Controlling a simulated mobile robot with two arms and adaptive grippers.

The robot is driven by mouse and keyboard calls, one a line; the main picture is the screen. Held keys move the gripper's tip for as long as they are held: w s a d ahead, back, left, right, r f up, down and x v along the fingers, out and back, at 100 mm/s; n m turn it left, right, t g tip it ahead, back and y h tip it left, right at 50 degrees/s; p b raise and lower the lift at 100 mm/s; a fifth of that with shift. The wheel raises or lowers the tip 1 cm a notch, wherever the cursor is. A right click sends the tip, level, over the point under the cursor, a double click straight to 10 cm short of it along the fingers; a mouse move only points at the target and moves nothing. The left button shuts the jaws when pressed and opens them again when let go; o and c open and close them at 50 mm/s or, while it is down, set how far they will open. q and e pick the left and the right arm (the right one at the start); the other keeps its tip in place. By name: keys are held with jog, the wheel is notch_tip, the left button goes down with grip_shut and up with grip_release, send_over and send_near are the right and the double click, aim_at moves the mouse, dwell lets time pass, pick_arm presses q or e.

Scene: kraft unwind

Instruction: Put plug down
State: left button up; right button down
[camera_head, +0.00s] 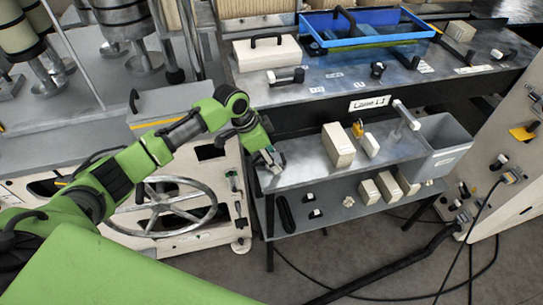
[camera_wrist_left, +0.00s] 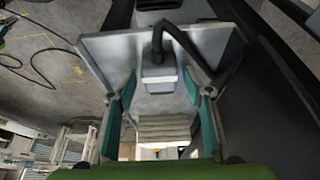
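My left gripper (camera_head: 272,162) is over the left end of the metal bench top (camera_head: 310,165) in the head view. In the left wrist view, the left gripper (camera_wrist_left: 162,120) has its two teal-lined fingers spread wide apart. Beyond the fingertips, a grey plug-like piece (camera_wrist_left: 157,71) with a white band and a thick, bent black cable (camera_wrist_left: 185,38) lies on a grey surface (camera_wrist_left: 110,48). The fingers do not touch it. A pale ribbed block (camera_wrist_left: 163,130) shows between the fingers; I cannot tell what it is. My right gripper is in neither view.
Beige boxes (camera_head: 338,145), a yellow item (camera_head: 358,128) and a grey bin (camera_head: 445,148) stand right of the gripper. A lower shelf (camera_head: 330,206) holds small parts. A blue tray (camera_head: 366,33) is at the back. A spoked handwheel (camera_head: 175,205) is at the left.

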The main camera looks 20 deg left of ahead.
pick_arm(q)
jog(key=shift+r, duration=0.1)
jog(key=b+v, duration=0.2)
jog(key=v, duration=1)
